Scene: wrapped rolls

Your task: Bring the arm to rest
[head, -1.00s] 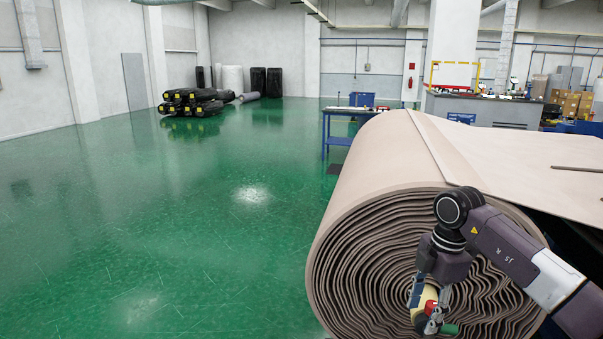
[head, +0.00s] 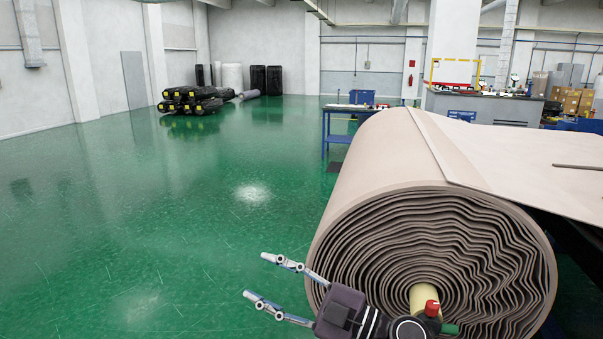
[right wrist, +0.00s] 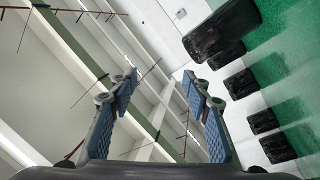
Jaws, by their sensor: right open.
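My right gripper (head: 256,277) is low in the head view, in front of and left of the big roll, with its two fingers spread and pointing left. Nothing is between them. In the right wrist view the open fingers (right wrist: 160,88) frame only the far wall and ceiling beams. The beige roll (head: 375,190) lies with its spiral end facing me. A pale yellow core (head: 421,296) shows in its middle, partly hidden by my arm. A red part (head: 432,308) and a green part (head: 450,329) show at the core. My left gripper is out of view.
Green floor (head: 180,240) is open and clear to the left. A blue table (head: 345,112) stands behind the roll. Black wrapped rolls (head: 190,100) are stacked far off by the wall; black rolls also show in the right wrist view (right wrist: 222,30).

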